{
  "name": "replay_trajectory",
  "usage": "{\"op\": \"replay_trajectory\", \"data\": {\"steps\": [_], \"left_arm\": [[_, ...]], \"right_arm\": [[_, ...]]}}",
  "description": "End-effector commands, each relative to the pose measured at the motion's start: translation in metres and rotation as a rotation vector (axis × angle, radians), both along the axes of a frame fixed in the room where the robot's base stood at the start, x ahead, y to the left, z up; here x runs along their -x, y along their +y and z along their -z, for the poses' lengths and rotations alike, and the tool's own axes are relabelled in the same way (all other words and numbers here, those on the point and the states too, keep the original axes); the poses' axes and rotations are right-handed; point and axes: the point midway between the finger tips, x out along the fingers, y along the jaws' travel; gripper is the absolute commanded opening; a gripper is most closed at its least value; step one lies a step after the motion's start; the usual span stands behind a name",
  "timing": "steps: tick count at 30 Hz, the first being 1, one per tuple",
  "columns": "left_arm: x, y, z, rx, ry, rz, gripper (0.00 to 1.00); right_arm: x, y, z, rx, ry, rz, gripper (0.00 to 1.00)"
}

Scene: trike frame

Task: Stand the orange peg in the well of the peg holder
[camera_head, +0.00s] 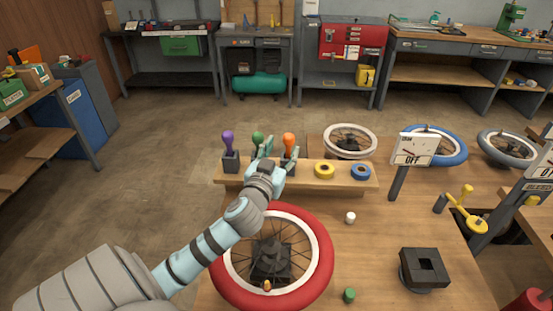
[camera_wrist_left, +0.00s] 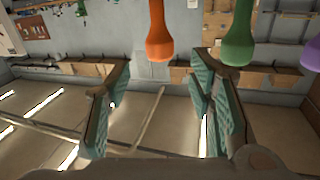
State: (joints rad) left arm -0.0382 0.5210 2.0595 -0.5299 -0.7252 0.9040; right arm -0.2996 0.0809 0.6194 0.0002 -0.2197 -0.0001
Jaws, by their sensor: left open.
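The orange peg (camera_head: 289,142) stands upright at the right of a row on a raised wooden shelf, its lower end in a dark block. In the left wrist view the orange peg (camera_wrist_left: 158,35) appears upside down, between and just past the finger ends. My left gripper (camera_head: 278,158) is open and empty, close in front of the orange and green pegs; it also shows in the wrist view (camera_wrist_left: 160,85). Contact cannot be told. A black block with a square well (camera_head: 424,266), seemingly the peg holder, sits at the bench's front right. My right gripper is not in view.
A green peg (camera_head: 257,140) and a purple peg (camera_head: 227,143) stand left of the orange one. Yellow tape (camera_head: 325,170) and blue tape (camera_head: 361,172) lie right of it. A red-tyred wheel (camera_head: 320,250) lies below my left arm. An OFF sign (camera_head: 415,150) stands behind the black block.

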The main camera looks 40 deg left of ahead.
Motion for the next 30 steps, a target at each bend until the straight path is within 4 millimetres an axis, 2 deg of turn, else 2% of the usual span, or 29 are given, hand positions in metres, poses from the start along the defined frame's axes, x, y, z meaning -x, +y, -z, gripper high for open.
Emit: {"op": "replay_trajectory", "data": {"steps": [3,6,9,30], "left_arm": [[0.029,-0.012,0.0,0.0,0.001,0.003,0.49],[0.045,-0.018,0.001,0.001,0.002,0.001,0.49],[0.053,-0.021,0.0,-0.001,0.0,0.001,0.49],[0.054,-0.02,0.0,0.0,0.0,-0.002,0.49]], "right_arm": [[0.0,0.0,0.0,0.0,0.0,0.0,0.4],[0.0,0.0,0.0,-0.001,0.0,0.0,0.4],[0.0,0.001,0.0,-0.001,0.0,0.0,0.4],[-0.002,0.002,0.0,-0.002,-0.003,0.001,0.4]]}}
